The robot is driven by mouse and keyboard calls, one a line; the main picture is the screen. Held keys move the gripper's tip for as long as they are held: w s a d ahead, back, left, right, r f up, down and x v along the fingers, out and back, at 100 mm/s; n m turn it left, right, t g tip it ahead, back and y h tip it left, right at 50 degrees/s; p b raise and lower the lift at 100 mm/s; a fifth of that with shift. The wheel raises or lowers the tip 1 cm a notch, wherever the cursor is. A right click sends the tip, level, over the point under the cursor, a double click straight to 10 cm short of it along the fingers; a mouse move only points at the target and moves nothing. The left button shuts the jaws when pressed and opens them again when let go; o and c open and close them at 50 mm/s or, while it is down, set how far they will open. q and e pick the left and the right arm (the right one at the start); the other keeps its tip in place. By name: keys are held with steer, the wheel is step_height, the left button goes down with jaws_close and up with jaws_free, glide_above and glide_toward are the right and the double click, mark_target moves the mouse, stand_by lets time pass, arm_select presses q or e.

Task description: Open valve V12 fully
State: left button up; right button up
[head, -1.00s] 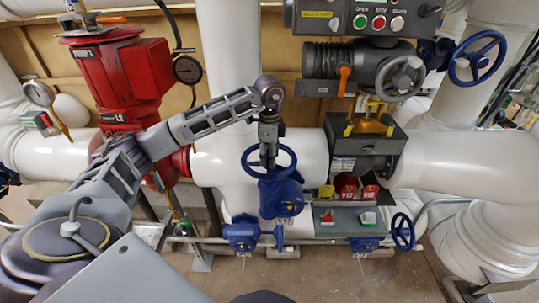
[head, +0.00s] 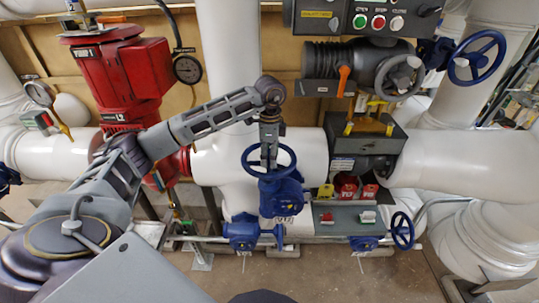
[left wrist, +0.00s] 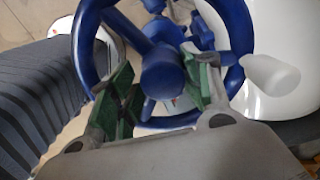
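A valve with a blue handwheel (head: 287,161) stands upright at the middle of the head view, on a blue body (head: 281,195). The small tag (head: 286,221) below it is too small to read surely. My left gripper (head: 268,160) points down into the wheel from above. In the left wrist view, its green-padded fingers (left wrist: 163,88) are spread on either side of the wheel's blue hub (left wrist: 162,75), inside the rim. A gap shows beside the right finger; contact on the left is unclear. My right gripper is not in view.
A grey panel (head: 340,222) with red items (head: 346,187) stands right of the valve. A red pump (head: 120,75) and white pipes (head: 440,160) surround the valve. Bare floor (head: 330,275) lies in front.

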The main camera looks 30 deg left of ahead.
arm_select(q)
steer(key=shift+o, duration=0.3)
steer(key=shift+s+a+f, duration=0.15)
steer(key=shift+s+f, duration=0.05)
steer(key=shift+w+a+f, duration=0.1)
steer(key=shift+w+a, duration=0.15)
steer(key=shift+a, duration=0.15)
steer(key=shift+d+r+p, duration=0.25)
steer(key=shift+r+p, duration=0.1)
steer(key=shift+r, duration=0.35)
steer(key=shift+r+p, duration=1.9)
steer(key=shift+r, duration=0.9)
steer(key=shift+m+b, duration=0.3)
steer(key=shift+m, duration=1.5)
steer(key=shift+m+b, duration=0.3)
steer(key=shift+m, duration=1.8)
steer(key=shift+m, duration=0.4)
